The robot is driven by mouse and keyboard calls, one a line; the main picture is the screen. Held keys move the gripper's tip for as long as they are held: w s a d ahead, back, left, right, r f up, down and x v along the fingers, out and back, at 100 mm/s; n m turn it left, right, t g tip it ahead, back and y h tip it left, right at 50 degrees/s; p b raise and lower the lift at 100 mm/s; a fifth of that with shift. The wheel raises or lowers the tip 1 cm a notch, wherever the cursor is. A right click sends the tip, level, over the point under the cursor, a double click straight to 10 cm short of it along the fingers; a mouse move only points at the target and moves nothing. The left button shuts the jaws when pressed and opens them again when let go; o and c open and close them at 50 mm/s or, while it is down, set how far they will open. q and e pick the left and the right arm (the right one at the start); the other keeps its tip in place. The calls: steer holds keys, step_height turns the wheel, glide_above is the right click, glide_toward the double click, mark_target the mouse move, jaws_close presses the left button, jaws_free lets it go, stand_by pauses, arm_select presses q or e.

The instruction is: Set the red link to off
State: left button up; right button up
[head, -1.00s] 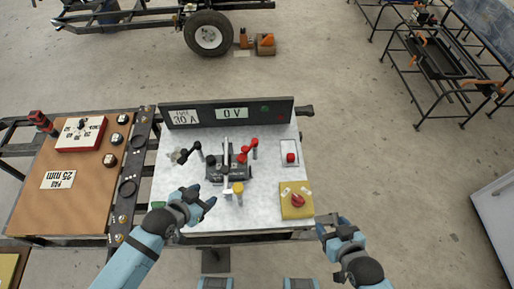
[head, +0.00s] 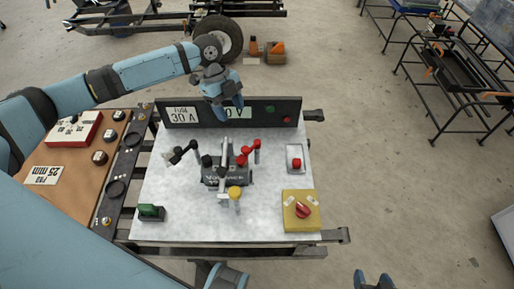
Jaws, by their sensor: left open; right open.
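The red link (head: 249,152) is a short red piece with rounded ends on the bench top, right of the grey centre device (head: 226,176). It slants up to the right. My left gripper (head: 229,113) is open and empty, above and behind the device, in front of the upright display panel (head: 180,114) and apart from the red link. It hides part of the panel's reading. My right gripper (head: 373,281) is open at the bottom edge, clear of the bench and mostly cut off.
A black lever (head: 182,152), yellow knob (head: 235,193), green switch (head: 151,212), red button (head: 296,162) and red rotary knob (head: 303,210) on a yellow plate share the bench top. A brown board (head: 70,185) adjoins at left.

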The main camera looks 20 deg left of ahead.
mark_target(245, 149)
arm_select(q)
steer(key=x, duration=1.3)
steer(key=shift+s+d+f, duration=0.1)
steer(key=shift+f, duration=0.2)
steer(key=shift+c, duration=0.2)
jaws_close()
